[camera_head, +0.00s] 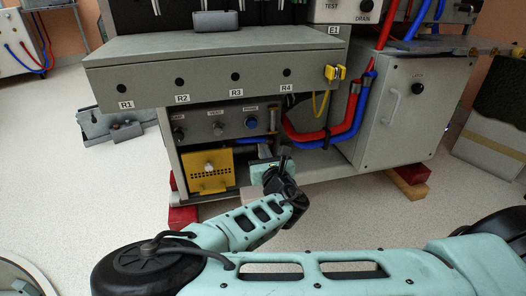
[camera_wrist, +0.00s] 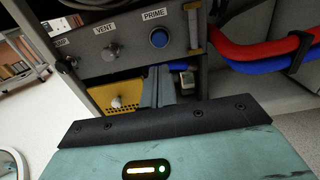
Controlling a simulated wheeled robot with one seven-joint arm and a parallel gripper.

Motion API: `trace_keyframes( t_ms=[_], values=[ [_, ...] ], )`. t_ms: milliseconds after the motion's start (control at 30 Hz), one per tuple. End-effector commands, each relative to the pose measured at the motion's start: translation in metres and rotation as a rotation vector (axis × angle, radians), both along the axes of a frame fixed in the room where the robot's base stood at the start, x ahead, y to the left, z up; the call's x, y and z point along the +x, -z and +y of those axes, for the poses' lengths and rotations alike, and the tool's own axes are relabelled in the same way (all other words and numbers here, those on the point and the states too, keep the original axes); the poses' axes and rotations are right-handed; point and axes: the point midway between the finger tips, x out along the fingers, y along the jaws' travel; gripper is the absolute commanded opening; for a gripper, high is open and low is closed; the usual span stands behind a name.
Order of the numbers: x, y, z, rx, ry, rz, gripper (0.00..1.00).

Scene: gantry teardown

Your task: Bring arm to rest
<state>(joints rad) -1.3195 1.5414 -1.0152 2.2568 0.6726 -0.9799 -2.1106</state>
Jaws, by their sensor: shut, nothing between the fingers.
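My arm reaches forward from the lower right of the head view, bent at its elbow. My gripper (camera_head: 283,158) points at the open lower bay of the grey cabinet (camera_head: 215,62), just right of a yellow perforated box (camera_head: 208,172). In the wrist view my gripper (camera_wrist: 158,82) is shut and empty, its fingers together in front of the bay. I cannot tell whether the fingertips touch anything there.
A control panel (camera_head: 225,124) with knobs and a blue button sits above the bay. Red hoses (camera_head: 318,132) and blue hoses (camera_head: 362,100) run right of my gripper. A grey door unit (camera_head: 405,105) stands further right. Pale floor (camera_head: 70,200) is open at left.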

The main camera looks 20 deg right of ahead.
Motion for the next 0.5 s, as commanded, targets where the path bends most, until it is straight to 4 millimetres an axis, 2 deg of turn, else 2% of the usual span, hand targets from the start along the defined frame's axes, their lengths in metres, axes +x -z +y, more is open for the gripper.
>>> trace_keyframes(
  t_ms=[167,267,367,500],
  values=[
    [0.000,0.000,0.000,0.003,0.002,0.002,0.00],
    [-0.003,0.006,-0.008,0.064,0.040,0.033,0.00],
    [-0.013,0.025,-0.025,0.228,0.143,0.114,0.00],
    [-0.046,0.064,-0.042,0.589,0.373,0.278,0.00]
  ],
)
